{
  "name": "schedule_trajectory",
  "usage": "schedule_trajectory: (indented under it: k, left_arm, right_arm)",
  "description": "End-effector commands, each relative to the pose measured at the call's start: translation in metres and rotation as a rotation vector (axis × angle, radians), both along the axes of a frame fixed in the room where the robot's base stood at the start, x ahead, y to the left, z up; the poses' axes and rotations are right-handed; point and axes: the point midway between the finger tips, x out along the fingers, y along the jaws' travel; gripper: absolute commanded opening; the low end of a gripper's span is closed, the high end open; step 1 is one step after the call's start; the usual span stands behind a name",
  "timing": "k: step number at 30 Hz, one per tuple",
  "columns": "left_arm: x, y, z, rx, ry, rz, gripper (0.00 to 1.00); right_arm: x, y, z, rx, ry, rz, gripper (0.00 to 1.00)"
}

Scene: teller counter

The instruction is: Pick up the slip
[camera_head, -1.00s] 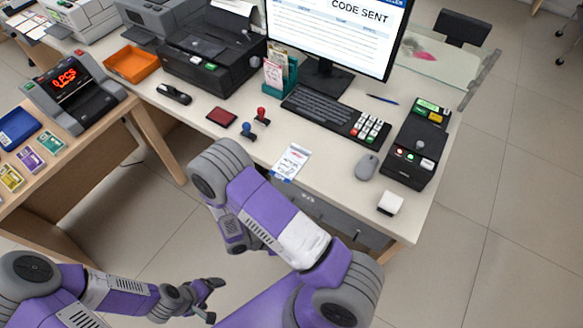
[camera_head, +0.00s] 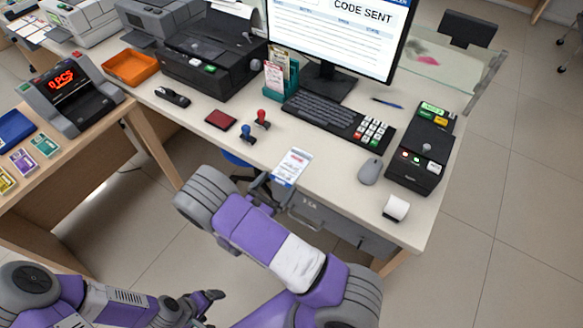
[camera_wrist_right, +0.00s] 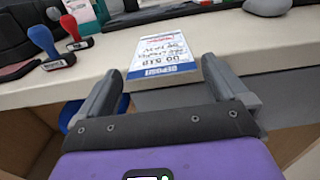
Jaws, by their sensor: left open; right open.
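The slip (camera_head: 292,167) is a white printed paper with a blue band. It lies flat on the counter, its near end at the front edge. In the right wrist view the slip (camera_wrist_right: 161,48) is ahead of my right gripper (camera_wrist_right: 160,72), its blue "DEPOSIT" band seen between the fingertips. My right gripper (camera_head: 268,186) is open with nothing held, just off the counter's front edge; whether it touches the slip cannot be told. My left gripper (camera_head: 210,305) is open and empty, low over the floor, away from the counter.
A blue stamp (camera_head: 247,133) and a red stamp (camera_head: 262,119) stand left of the slip by a dark red pad (camera_head: 221,120). A keyboard (camera_head: 325,118) is behind; a mouse (camera_head: 370,170) and a paper roll (camera_head: 395,208) are to the right. The counter right around the slip is clear.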

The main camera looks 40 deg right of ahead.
Motion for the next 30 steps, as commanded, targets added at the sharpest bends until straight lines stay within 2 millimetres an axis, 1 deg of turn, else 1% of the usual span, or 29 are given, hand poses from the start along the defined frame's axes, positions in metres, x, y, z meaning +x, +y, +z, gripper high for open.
schedule_trajectory:
  k: [3,9,14,15,18,26,29,30]
  left_arm:
    - [0.0,0.0,-0.001,0.0,0.0,0.0,0.87]
    - [0.0,0.0,-0.001,0.0,0.0,0.0,0.87]
    - [0.0,0.0,-0.001,0.0,0.0,0.0,0.87]
    - [0.0,0.0,-0.001,0.0,0.0,0.0,0.87]
    - [0.0,0.0,-0.001,0.0,0.0,0.0,0.87]
    - [0.0,0.0,0.0,0.0,0.0,0.0,0.87]
    - [0.0,0.0,0.004,0.0,0.0,0.0,0.87]
    - [0.0,0.0,0.007,0.0,0.0,0.0,0.87]
  right_arm:
    - [0.002,-0.006,0.0,0.0,0.001,-0.001,1.0]
    - [0.002,-0.006,0.001,0.0,0.001,0.0,1.0]
    - [0.002,-0.006,0.0,0.0,0.001,0.0,0.76]
    - [0.002,-0.006,0.0,0.001,0.001,0.0,0.69]
    - [0.002,-0.006,0.0,0.001,0.001,0.0,0.56]
    - [0.002,-0.006,0.002,0.001,0.001,0.0,0.56]
    - [0.002,-0.006,0.012,0.0,0.0,0.0,0.56]
    - [0.002,-0.006,0.018,0.0,0.0,-0.001,0.56]
